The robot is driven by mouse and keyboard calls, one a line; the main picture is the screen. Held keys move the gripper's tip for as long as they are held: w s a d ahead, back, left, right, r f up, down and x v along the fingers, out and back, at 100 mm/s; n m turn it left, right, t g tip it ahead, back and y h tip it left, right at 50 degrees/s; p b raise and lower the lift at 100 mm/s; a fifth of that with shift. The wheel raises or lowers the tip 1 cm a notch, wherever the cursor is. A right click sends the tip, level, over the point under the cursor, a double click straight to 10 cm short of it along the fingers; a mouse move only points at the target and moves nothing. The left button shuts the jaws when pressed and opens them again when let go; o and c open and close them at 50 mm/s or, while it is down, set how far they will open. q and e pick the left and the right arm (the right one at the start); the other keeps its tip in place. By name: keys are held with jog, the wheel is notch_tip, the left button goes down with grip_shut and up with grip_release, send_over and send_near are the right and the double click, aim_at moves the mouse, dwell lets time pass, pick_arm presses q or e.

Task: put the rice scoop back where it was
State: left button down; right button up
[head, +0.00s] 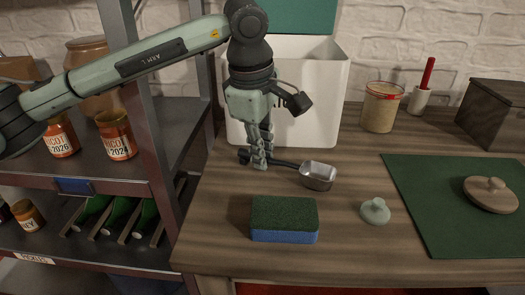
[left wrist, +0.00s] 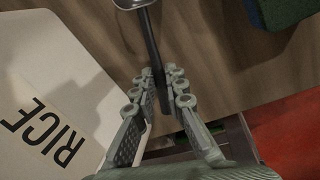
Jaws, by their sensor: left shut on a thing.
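The rice scoop has a metal cup (head: 319,178) and a dark handle; it also shows at the top of the left wrist view (left wrist: 150,42). My left gripper (head: 260,163) points down and is shut on the handle, the cup sticking out to the right. In the left wrist view the handle lies between my fingertips (left wrist: 161,78). The scoop is at or just above the wooden counter; I cannot tell if it touches. The white rice bin (head: 312,105), lettered RICE in the left wrist view (left wrist: 30,120), stands right behind, its green lid (head: 300,15) raised. Its inside bottom is hidden.
A green and blue sponge (head: 284,220) and a small pale knobbed lid (head: 375,211) lie in front. A green mat (head: 440,225) with a round wooden lid (head: 490,194) is at the right. A jar (head: 381,107) stands behind. Metal shelving (head: 140,180) is at the left.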

pick_arm(q)
jog(key=c, duration=1.6)
grip_release()
jog(key=shift+f, duration=0.1)
jog(key=shift+o, duration=0.2)
notch_tip(320, 180, up, 12)
jog(key=s+a, duration=0.1)
jog(key=s, duration=0.1)
